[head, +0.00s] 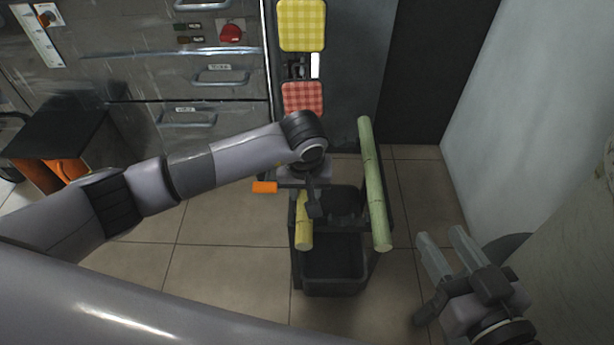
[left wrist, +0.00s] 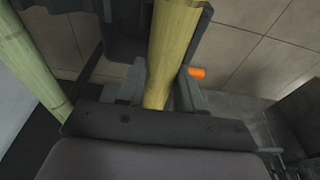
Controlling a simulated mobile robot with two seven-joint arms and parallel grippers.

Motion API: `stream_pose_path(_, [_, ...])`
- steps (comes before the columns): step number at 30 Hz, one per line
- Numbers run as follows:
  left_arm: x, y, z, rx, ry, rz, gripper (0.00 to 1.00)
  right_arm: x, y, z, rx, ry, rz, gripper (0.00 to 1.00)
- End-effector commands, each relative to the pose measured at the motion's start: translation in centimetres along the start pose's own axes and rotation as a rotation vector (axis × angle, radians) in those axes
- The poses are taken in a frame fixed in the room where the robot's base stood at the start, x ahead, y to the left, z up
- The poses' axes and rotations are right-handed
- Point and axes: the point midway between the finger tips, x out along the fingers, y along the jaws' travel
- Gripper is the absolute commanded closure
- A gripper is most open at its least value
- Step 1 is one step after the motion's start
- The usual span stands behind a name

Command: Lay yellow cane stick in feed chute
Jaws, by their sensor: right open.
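The yellow cane stick (head: 304,232) stands in the black bin (head: 335,291), its upper part hidden by my left gripper in the head view. My left gripper (head: 314,200) is over it. In the left wrist view the yellow cane stick (left wrist: 172,45) runs between the two fingers of my left gripper (left wrist: 165,88), which lie close against both sides. Its end is near the palm. My right gripper (head: 452,246) is open and empty at the lower right, apart from the bin. I cannot make out the feed chute.
A longer green cane stick (head: 375,185) leans at the bin's right side, close to my left gripper; it also shows in the left wrist view (left wrist: 30,60). An orange-tipped piece (head: 264,187) is just left of the gripper. Metal cabinets (head: 150,80) stand behind; a pale wall (head: 540,110) is right.

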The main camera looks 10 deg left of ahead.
Motion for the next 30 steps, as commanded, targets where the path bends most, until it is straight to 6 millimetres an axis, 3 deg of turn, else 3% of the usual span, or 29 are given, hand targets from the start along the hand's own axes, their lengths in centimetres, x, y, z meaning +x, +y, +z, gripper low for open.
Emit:
stream_pose_path(15, [-0.2,0.0,-0.1,-0.001,0.003,0.001,0.95,0.0,0.0,0.1,0.002,-0.006,-0.001,0.57])
stream_pose_path(30, [-2.6,0.0,-0.6,0.000,0.003,0.001,0.95,-0.3,-0.1,-1.8,0.001,-0.003,-0.001,0.57])
